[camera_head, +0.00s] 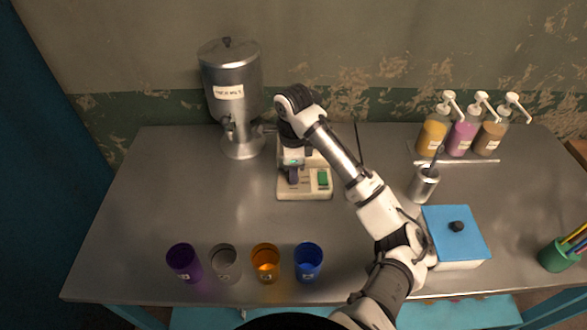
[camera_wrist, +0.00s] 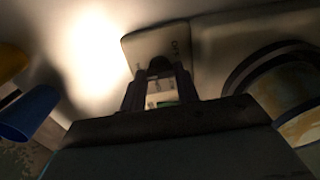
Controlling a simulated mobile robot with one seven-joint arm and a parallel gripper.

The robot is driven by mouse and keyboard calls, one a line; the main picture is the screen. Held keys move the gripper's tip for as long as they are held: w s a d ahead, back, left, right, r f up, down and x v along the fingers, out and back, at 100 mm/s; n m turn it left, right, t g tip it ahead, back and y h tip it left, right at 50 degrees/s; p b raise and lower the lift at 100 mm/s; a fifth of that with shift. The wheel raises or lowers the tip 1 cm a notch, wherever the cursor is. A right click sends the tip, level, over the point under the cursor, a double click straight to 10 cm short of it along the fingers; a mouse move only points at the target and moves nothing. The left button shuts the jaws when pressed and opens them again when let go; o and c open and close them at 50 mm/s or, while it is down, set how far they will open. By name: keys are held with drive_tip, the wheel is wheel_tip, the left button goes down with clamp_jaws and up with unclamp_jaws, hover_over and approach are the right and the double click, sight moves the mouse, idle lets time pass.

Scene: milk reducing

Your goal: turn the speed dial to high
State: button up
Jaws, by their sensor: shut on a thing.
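A cream appliance base (camera_head: 305,190) with a green switch (camera_head: 323,178) stands at the middle of the steel table. The speed dial is hidden behind my gripper in the head view; in the wrist view a dark round knob (camera_wrist: 160,66) shows between the fingers, on a pale panel (camera_wrist: 150,45) with small lettering. My gripper (camera_head: 292,176) points down over the left part of the base. In the wrist view, my gripper (camera_wrist: 159,80) is shut on the dial, with a finger on each side. The dial's setting cannot be read.
A metal dispenser (camera_head: 232,85) stands behind to the left. Purple (camera_head: 184,262), grey (camera_head: 225,264), orange (camera_head: 265,262) and blue (camera_head: 308,262) cups line the front. A metal cup (camera_head: 424,184) and a blue-lidded box (camera_head: 455,235) stand right, pump bottles (camera_head: 463,132) behind. The left tabletop is clear.

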drive_tip(key=shift+r, duration=0.1)
idle(0.3)
drive_tip(key=o, duration=0.7)
wheel_tip(320, 180, up, 14)
drive_tip(key=b, duration=0.1)
drive_tip(key=shift+f, duration=0.2)
idle(0.5)
